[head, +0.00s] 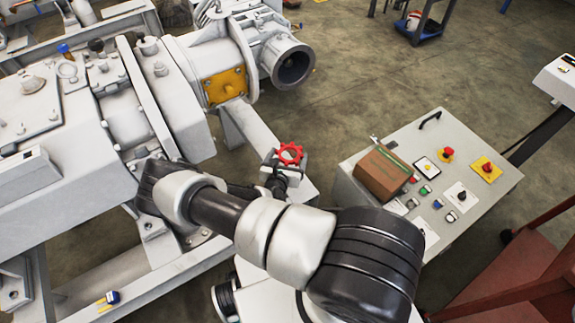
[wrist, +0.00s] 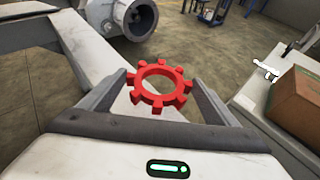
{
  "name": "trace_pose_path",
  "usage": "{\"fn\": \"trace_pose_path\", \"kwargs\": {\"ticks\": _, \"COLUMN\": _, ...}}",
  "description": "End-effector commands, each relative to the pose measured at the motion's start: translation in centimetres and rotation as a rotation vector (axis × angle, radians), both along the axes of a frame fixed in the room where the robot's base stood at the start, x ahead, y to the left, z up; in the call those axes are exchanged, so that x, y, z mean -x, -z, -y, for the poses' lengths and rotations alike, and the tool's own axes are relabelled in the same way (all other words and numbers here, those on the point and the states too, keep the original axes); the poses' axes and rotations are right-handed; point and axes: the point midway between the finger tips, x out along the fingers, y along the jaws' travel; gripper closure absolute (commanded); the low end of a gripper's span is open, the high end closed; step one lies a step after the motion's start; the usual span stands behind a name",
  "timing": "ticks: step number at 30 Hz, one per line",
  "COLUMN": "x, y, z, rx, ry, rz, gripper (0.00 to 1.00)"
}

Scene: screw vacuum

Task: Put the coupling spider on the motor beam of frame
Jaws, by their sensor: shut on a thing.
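The coupling spider is a red toothed ring (head: 289,153), held flat between the two fingers of my gripper (head: 284,166). In the wrist view the spider (wrist: 159,86) sits between the fingertips of my gripper (wrist: 157,92), one finger on each side. The motor beam of the frame (head: 250,128) is a pale grey bar running from the machine toward the lower right. The spider is over its near end in the head view. The beam (wrist: 88,48) also shows at the upper left in the wrist view. I cannot tell how far the spider is above it.
A control cabinet (head: 408,150) with buttons stands to the right, with a brown box (head: 382,174) on it. The grey machine (head: 60,190) with an orange plate (head: 224,86) fills the left. A red stand (head: 520,275) is at the lower right. Open floor lies behind.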

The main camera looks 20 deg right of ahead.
Motion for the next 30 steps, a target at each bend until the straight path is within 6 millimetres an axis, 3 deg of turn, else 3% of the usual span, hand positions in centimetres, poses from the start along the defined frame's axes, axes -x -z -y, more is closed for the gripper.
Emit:
{"fn": "trace_pose_path", "kwargs": {"ticks": 9, "x": 0.0, "y": 3.8, "z": 0.0, "rx": 0.001, "ry": 0.0, "rz": 0.0, "gripper": 0.41}}
{"fn": "trace_pose_path", "kwargs": {"ticks": 20, "x": 0.0, "y": 4.1, "z": 0.0, "rx": 0.0, "ry": 0.001, "rz": 0.001, "gripper": 0.41}}
{"fn": "trace_pose_path", "kwargs": {"ticks": 21, "x": 0.0, "y": 4.2, "z": 0.0, "rx": 0.0, "ry": 0.001, "rz": 0.0, "gripper": 0.15}}
{"fn": "trace_pose_path", "kwargs": {"ticks": 24, "x": 0.0, "y": 4.1, "z": 0.0, "rx": 0.0, "ry": 0.001, "rz": 0.0, "gripper": 0.0}}
{"fn": "trace_pose_path", "kwargs": {"ticks": 30, "x": 0.0, "y": 4.1, "z": 0.0, "rx": 0.0, "ry": 0.001, "rz": 0.0, "gripper": 0.0}}
